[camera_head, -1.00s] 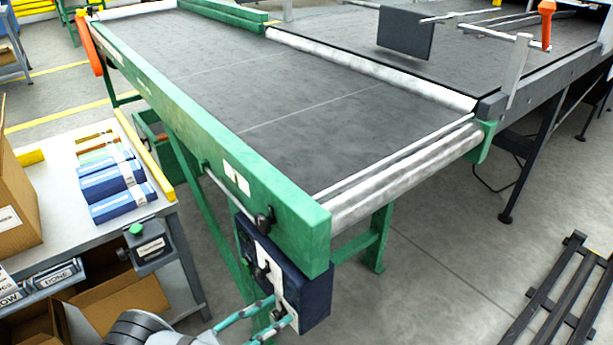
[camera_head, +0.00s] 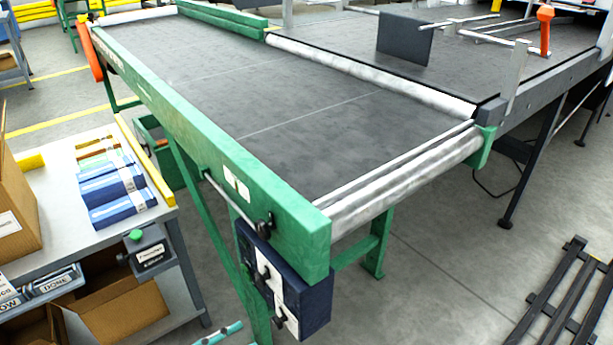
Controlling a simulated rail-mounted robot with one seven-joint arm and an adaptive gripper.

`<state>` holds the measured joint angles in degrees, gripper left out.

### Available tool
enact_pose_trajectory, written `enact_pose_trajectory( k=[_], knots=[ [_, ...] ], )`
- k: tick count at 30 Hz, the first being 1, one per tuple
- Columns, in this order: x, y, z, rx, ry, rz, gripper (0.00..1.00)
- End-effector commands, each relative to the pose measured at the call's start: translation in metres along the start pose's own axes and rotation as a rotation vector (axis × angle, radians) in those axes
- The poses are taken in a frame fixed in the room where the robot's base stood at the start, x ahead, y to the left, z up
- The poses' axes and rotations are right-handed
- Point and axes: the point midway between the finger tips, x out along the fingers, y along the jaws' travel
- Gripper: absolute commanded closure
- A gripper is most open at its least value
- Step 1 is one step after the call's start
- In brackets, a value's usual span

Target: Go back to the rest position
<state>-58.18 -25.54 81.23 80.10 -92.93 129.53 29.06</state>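Only a teal, jointed piece of my gripper (camera_head: 220,333) shows at the bottom edge of the head view. The rest of it is out of frame, so whether it is open or shut cannot be told. It is below and left of the dark blue control box (camera_head: 312,300), apart from it. The box hangs under the near end of the green conveyor frame (camera_head: 290,225). Two white plates with black handles (camera_head: 263,272) show on its face.
The dark conveyor belt (camera_head: 270,95) is empty. At left, a grey workbench (camera_head: 75,190) carries blue packs (camera_head: 115,195) and a cardboard box (camera_head: 15,210). A small box with a green button (camera_head: 147,250) sits at its edge. A black slatted rack (camera_head: 560,300) lies at lower right.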

Motion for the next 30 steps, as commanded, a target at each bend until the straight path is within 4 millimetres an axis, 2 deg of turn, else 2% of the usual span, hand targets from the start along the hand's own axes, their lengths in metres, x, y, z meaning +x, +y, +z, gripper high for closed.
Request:
enact_pose_trajectory(
  k=[7, 9, 14, 25, 30],
  knots=[
    [-0.043, -0.001, 0.001, 0.003, 0.001, -0.004, 0.58],
    [-0.025, 0.001, 0.0, -0.003, -0.005, 0.002, 0.58],
    [0.003, 0.001, 0.0, -0.003, -0.004, 0.002, 0.58],
    [0.083, 0.001, 0.002, -0.003, -0.009, 0.002, 0.58],
    [0.081, -0.004, 0.001, 0.231, -0.003, -0.001, 0.58]
  ],
)
